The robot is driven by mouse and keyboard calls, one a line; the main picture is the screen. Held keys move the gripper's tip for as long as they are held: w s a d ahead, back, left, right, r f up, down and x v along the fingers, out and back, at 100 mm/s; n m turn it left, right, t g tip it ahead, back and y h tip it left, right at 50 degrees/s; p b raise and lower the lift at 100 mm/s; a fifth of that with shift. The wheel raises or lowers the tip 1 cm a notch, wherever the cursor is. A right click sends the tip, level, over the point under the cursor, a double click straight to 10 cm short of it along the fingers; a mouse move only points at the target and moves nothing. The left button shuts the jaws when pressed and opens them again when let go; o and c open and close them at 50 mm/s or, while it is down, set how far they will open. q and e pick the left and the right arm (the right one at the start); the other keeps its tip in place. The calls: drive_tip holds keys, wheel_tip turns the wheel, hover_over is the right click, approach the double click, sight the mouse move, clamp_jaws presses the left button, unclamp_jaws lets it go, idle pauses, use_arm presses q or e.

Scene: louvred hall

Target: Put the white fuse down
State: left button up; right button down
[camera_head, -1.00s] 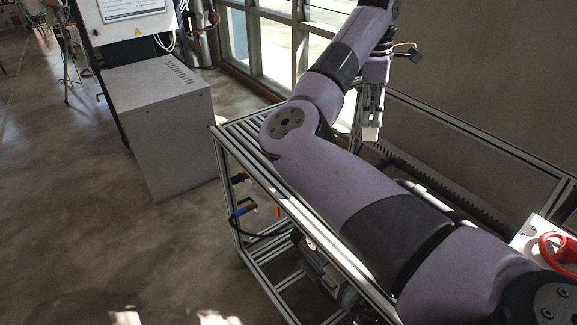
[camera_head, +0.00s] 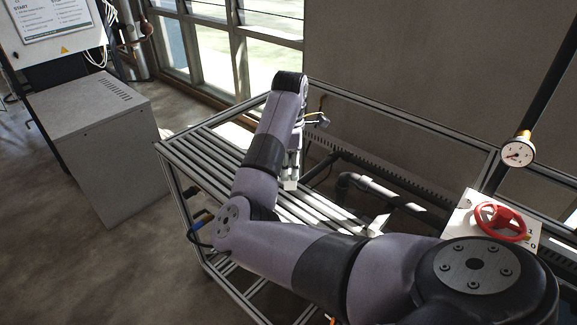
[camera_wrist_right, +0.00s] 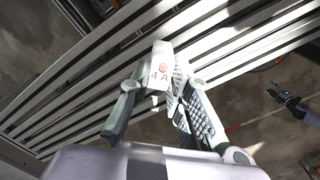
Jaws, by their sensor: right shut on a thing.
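The white fuse (camera_wrist_right: 161,62), marked "4 A" with a red dot, is between the fingers of my right gripper (camera_wrist_right: 158,88) in the right wrist view. The gripper is shut on it. Behind it in that view are the pale bars of the slatted rack top. In the head view my right gripper (camera_head: 291,174) points down over the slatted rack (camera_head: 205,152), with a small pale piece at its tip. The gap between fuse and bars is hard to judge.
A red handwheel (camera_head: 502,221) on a white box and a round gauge (camera_head: 518,151) stand at the right. Dark pipework (camera_head: 350,183) runs behind the rack. A grey cabinet (camera_head: 85,140) stands on the floor at left. Bare slats lie left of my arm.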

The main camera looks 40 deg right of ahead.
sight(289, 188)
wheel_tip(289, 188, down, 5)
drive_tip(key=shift+r+p, duration=0.1)
drive_tip(key=shift+p, duration=0.5)
drive_tip(key=c, duration=1.5)
unclamp_jaws()
wheel_tip(289, 188, up, 12)
drive_tip(key=b, duration=0.3)
